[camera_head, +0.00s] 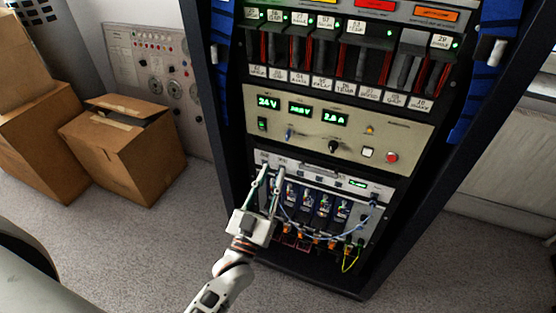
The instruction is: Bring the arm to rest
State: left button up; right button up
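My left arm (223,285) comes up from the bottom of the head view, left of centre, in front of an equipment rack. Its gripper (270,172) points up and away at the rack's lower module (337,177). The two fingers stand apart, with nothing visible held between them. They overlap the module's left part in the picture, and I cannot tell if they touch it. My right gripper is not in view.
The dark rack (400,222) has a beige panel (315,150) with green readouts, and looping cables (325,233) low down. Cardboard boxes (125,150) stand at the left before a grey wall panel (150,60). Grey carpet (160,250) is clear between boxes and rack.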

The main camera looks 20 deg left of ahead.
pick_arm(q)
jog(key=shift+v, duration=0.9)
jog(key=s+f+m+g+h+p, duration=0.1)
jog(key=s+f+m+g+p, duration=0.1)
jog(key=s+f+g, duration=0.4)
jog(key=s+f+m+g+p, duration=0.2)
jog(key=s+f+g+p, duration=0.3)
jog(key=s, duration=1)
notch_tip(320, 180, down, 3)
jog(key=shift+s+f+g+h, duration=0.2)
jog(key=shift+s+g+h, duration=0.05)
jog(key=shift+g+h, duration=0.15)
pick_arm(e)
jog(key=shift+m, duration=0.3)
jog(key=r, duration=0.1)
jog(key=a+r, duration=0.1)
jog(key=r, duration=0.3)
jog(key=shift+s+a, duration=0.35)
